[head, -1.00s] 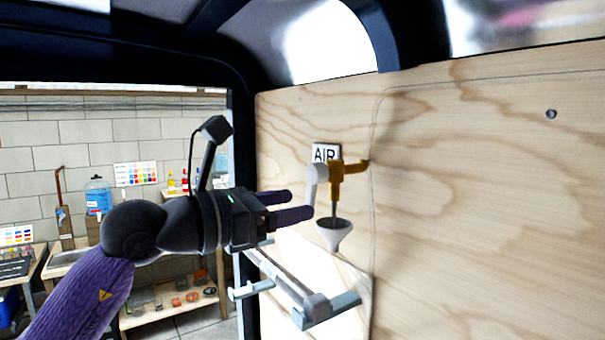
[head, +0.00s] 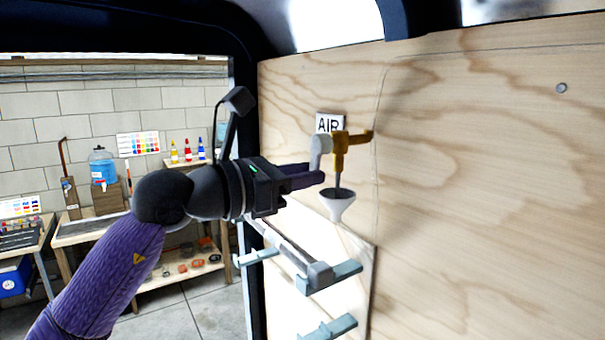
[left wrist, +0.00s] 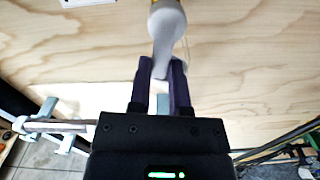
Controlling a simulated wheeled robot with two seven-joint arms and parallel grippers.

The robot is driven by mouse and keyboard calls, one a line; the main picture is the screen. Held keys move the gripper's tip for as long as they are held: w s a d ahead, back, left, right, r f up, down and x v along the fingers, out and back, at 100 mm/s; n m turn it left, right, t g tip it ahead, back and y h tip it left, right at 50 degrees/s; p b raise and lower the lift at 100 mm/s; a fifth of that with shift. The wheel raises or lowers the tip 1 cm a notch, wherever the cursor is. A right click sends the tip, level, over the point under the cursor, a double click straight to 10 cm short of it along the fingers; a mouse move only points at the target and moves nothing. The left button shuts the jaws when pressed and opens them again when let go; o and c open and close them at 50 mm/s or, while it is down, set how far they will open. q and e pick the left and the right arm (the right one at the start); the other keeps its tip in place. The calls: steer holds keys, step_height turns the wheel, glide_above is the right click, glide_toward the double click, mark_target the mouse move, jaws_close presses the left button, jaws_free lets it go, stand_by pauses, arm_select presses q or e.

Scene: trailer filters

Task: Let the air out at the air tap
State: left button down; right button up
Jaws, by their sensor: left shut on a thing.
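The air tap (head: 340,152) is a brass-coloured fitting on the plywood wall, with a grey-white lever handle (head: 317,146) on its left side. An "AIR" label (head: 328,123) is behind it. A white funnel (head: 338,205) hangs below the tap's thin outlet. My left gripper (head: 318,174) is at the lever's lower end. In the left wrist view the lever (left wrist: 166,30) reaches down between the two dark fingers (left wrist: 162,75), which are shut on it. My right gripper is in neither view.
A rail with light blue-grey brackets (head: 330,277) juts out below the gripper. A workbench, bottles and a blue water jug (head: 103,168) stand outside the opening at left.

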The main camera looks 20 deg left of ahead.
arm_select(q)
steer(key=shift+w+a+r+m+b, duration=0.4)
steer(key=shift+r+m, duration=0.25)
steer(key=shift+m, duration=2)
steer(key=shift+w+a+r+m+b, duration=0.25)
steer(key=shift+a+r+m+b, duration=0.3)
steer(key=shift+m, duration=2.15)
steer(key=shift+w+a+r+m+b, duration=0.35)
steer(key=shift+r+m, duration=0.4)
steer(key=shift+m, duration=1.9)
steer(key=c, duration=0.6)
jaws_free()
steer(key=shift+o, duration=0.2)
